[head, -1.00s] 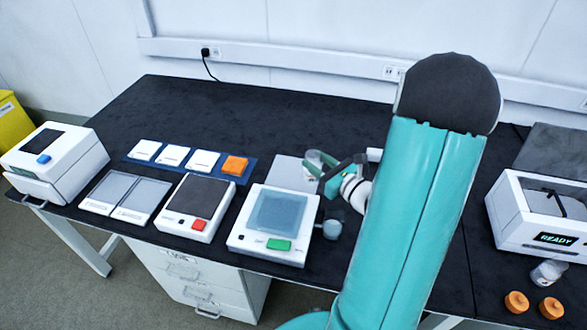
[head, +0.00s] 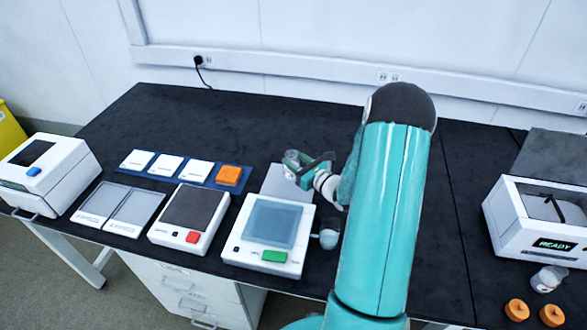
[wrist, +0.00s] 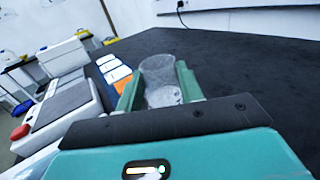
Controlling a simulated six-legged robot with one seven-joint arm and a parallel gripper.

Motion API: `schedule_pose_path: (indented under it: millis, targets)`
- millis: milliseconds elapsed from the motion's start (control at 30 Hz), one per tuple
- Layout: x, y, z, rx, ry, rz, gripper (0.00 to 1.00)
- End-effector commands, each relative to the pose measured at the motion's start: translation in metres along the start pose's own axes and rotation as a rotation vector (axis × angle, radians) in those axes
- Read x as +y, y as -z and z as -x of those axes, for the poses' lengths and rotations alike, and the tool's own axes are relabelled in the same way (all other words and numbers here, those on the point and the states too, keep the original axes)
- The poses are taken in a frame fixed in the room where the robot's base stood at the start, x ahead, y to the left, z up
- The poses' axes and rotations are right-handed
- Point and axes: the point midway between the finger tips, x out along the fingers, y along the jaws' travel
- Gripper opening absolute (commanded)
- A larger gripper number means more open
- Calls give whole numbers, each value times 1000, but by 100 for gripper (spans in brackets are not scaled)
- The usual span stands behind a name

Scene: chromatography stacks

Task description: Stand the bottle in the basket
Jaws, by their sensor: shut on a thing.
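My gripper (head: 294,164) is shut on a clear, see-through bottle (wrist: 160,78), which stands up between the two green fingers in the wrist view. In the head view the bottle (head: 291,157) shows small at the fingertips, over the grey plate behind the white device with the green button. Its lower part is hidden by my gripper in the wrist view. No basket stands out clearly. An open white box (head: 508,225) with a READY display is at the right, with a dark interior and a thin dark bar; I cannot tell whether it holds a basket.
A small clear vessel (head: 329,238) stands beside the green-button device (head: 268,235). Another clear vessel (head: 548,278) and two orange caps (head: 517,309) are in front of the white box. More devices and a blue strip of tiles (head: 180,170) are left. The back bench is clear.

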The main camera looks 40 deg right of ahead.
Motion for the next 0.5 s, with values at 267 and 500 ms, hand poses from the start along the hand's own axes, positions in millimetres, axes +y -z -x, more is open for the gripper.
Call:
schedule_pose_path:
  millis: [267,500]
  targets:
    - [-8,21,-18,-1,0,-1,5]
    - [-8,51,-18,-1,0,-1,5]
